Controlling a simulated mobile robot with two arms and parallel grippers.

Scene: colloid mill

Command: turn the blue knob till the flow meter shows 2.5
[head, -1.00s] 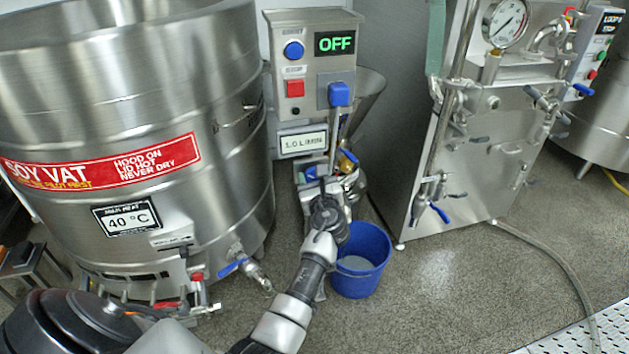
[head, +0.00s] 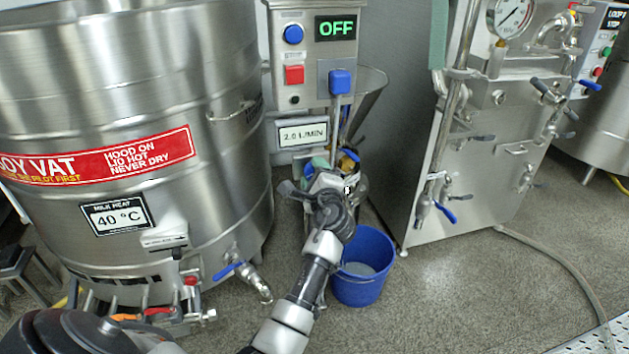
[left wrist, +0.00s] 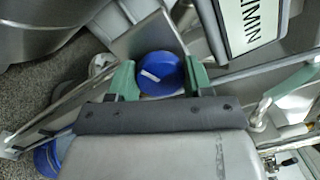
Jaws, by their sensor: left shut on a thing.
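The blue knob (left wrist: 160,73), round with a white pointer mark, shows in the left wrist view between the two green fingers of my left gripper (left wrist: 161,82). The gripper is shut on the knob. In the head view my left gripper (head: 325,182) is at the mill's lower front, below the flow meter, and the knob is hidden there. The flow meter (head: 303,134) is a pale display that appears to read 2.0 L/MIN. Part of it, with "MIN", shows in the left wrist view (left wrist: 250,25). My right gripper is not in view.
The control box (head: 315,55) above shows OFF, with a blue and a red button. The soy vat (head: 130,130) stands left, with a blue-handled tap. A blue bucket (head: 362,285) stands on the floor beside my arm. A steel machine (head: 450,170) stands right.

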